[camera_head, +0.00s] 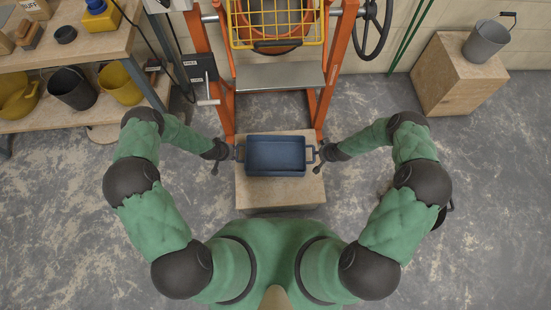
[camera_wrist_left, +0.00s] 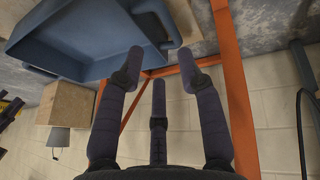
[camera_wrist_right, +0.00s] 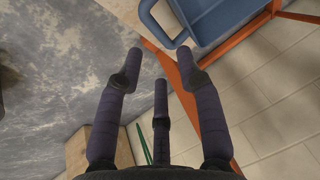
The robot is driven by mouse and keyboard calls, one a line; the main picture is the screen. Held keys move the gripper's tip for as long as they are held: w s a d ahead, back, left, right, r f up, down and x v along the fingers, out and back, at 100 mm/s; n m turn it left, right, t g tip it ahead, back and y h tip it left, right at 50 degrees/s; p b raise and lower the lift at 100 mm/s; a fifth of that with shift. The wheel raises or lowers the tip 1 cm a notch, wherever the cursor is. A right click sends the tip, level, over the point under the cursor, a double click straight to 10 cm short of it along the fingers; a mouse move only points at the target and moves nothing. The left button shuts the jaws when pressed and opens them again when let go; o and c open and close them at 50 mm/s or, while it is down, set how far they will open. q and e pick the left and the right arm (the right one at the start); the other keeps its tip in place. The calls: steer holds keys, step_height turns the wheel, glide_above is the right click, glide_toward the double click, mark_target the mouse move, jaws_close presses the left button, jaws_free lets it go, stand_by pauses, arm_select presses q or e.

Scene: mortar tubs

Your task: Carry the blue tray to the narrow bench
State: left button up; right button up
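The blue tray (camera_head: 276,155) is rectangular, with a handle at each short end. It sits level on a wooden, box-like stand (camera_head: 280,195) in the middle of the head view. My left gripper (camera_head: 231,153) is at the tray's left handle. In the left wrist view its fingers (camera_wrist_left: 160,68) are spread, with the handle (camera_wrist_left: 172,25) just beyond the tips. My right gripper (camera_head: 321,153) is at the right handle. In the right wrist view its fingers (camera_wrist_right: 160,66) are spread, near the handle (camera_wrist_right: 150,18). I cannot make out which thing is the narrow bench.
An orange frame (camera_head: 326,98) with a grey metal plate (camera_head: 280,76) stands right behind the stand. Shelves (camera_head: 100,47) with tubs are at the left. A wooden box (camera_head: 445,75) with a grey bucket (camera_head: 487,40) is at the back right. The floor on the right is mostly clear.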

arm_select(q)
steer(key=shift+w+a+f, duration=0.35)
steer(key=shift+w, duration=0.05)
arm_select(e)
steer(key=shift+w+d+f, duration=0.35)
steer(key=shift+w+d, duration=0.05)
